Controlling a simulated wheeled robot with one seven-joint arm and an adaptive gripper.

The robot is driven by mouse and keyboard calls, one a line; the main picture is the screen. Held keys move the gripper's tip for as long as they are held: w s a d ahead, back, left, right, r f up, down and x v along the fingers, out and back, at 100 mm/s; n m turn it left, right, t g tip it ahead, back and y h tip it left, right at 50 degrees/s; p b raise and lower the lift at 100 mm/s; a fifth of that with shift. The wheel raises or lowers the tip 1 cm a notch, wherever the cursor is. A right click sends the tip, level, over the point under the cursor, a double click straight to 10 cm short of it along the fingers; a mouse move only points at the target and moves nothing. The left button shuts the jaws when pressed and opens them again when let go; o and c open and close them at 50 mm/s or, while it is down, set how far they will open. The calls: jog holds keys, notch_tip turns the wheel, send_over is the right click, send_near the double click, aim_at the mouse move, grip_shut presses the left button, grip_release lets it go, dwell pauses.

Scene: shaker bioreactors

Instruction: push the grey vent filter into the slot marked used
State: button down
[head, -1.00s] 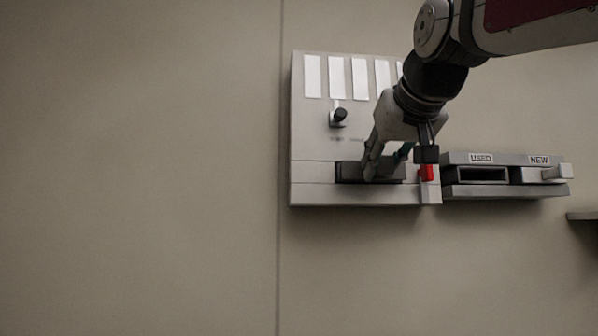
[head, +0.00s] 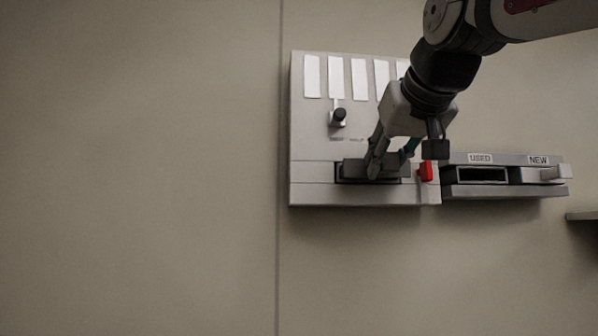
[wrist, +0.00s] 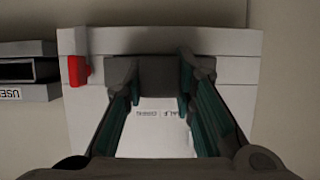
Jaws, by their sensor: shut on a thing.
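The grey vent filter (head: 355,167) is a dark grey block at the wide slot low on the light grey wall unit. It stands out a little from the slot, whose dark opening shows around its lower edge. My gripper (head: 390,165) is closed on it, one finger on each side. In the wrist view the filter (wrist: 145,75) lies between the fingertips (wrist: 160,70). The slot marked USED (head: 481,175) is a dark, empty-looking opening in the holder to the right. It also shows at the left edge of the wrist view (wrist: 32,70).
A red latch (head: 426,171) sits on the unit just right of the filter. A pale block (head: 546,174) sticks out from the slot marked NEW. A black knob (head: 339,115) and several white strips are above. A shelf edge (head: 583,215) is at far right.

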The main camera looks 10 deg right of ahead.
jog(key=shift+s, duration=1.6)
dwell(0.3)
jog(key=shift+s, duration=1.4)
